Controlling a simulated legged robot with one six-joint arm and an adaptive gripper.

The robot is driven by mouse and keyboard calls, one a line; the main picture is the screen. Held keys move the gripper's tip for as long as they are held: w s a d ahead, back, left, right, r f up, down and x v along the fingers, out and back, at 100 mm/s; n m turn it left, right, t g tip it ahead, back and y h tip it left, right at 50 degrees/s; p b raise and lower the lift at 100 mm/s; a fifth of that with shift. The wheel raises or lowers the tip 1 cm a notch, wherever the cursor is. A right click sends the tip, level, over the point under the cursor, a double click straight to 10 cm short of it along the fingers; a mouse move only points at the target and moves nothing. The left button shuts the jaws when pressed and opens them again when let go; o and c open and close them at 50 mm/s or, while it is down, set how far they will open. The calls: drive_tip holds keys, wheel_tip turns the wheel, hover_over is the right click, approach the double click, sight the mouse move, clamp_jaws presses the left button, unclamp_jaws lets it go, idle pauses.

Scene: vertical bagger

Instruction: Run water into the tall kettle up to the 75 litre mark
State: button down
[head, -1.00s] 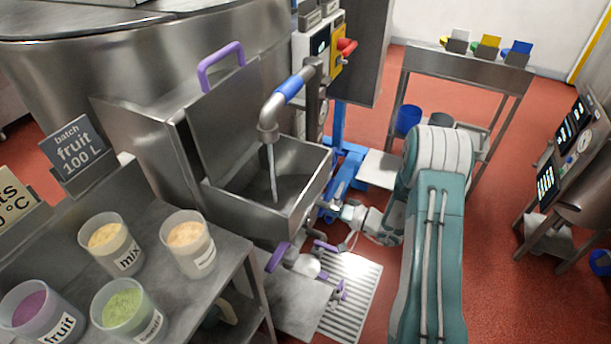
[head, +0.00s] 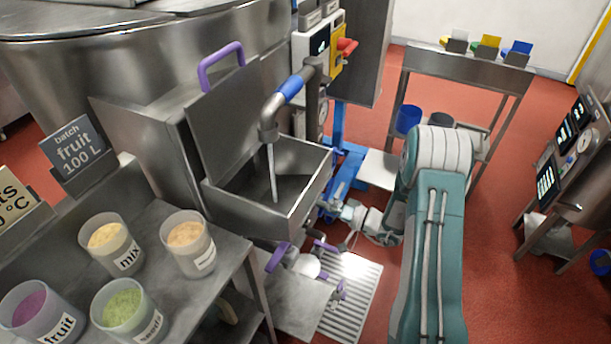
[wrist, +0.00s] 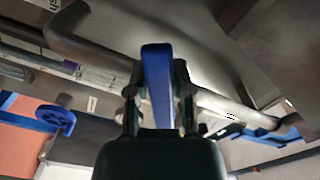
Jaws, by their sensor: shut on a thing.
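My gripper (head: 336,207) is low beside the right side of a steel trough with a raised lid (head: 310,205). In the wrist view my gripper (wrist: 158,100) is shut on a blue lever (wrist: 157,75) in front of a steel pipe (wrist: 215,103). A spout with a blue sleeve (head: 288,90) hangs over the trough, and a thin pale stream (head: 272,175) falls from it into the trough. A large round steel vessel (head: 140,70) stands behind; I cannot tell whether it is the tall kettle. No litre mark or water level can be read.
A steel shelf (head: 215,285) with several tubs and a "batch fruit 100 L" sign (head: 77,152) is at left. A control box with a red handle (head: 345,46) stands behind the spout. A floor grate (head: 350,300) lies below.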

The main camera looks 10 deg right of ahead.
drive_tip(key=m, duration=0.1)
drive_tip(key=r+m, duration=0.1)
drive_tip(key=m, duration=0.1)
drive_tip(key=r+m, duration=0.1)
drive_tip(key=m, duration=0.1)
drive_tip(key=shift+s+a+r, duration=0.25)
drive_tip(key=shift+s+a, duration=0.05)
drive_tip(key=shift+s, duration=0.1)
drive_tip(key=shift+r+m, duration=0.6)
drive_tip(key=shift+m, duration=0.4)
drive_tip(key=shift+r, duration=0.2)
drive_tip(key=shift+c, duration=1.5)
unclamp_jaws()
drive_tip(key=shift+r, duration=0.1)
drive_tip(key=shift+s+d, duration=0.1)
drive_tip(key=shift+d, duration=0.05)
drive_tip(key=shift+v, duration=2.35)
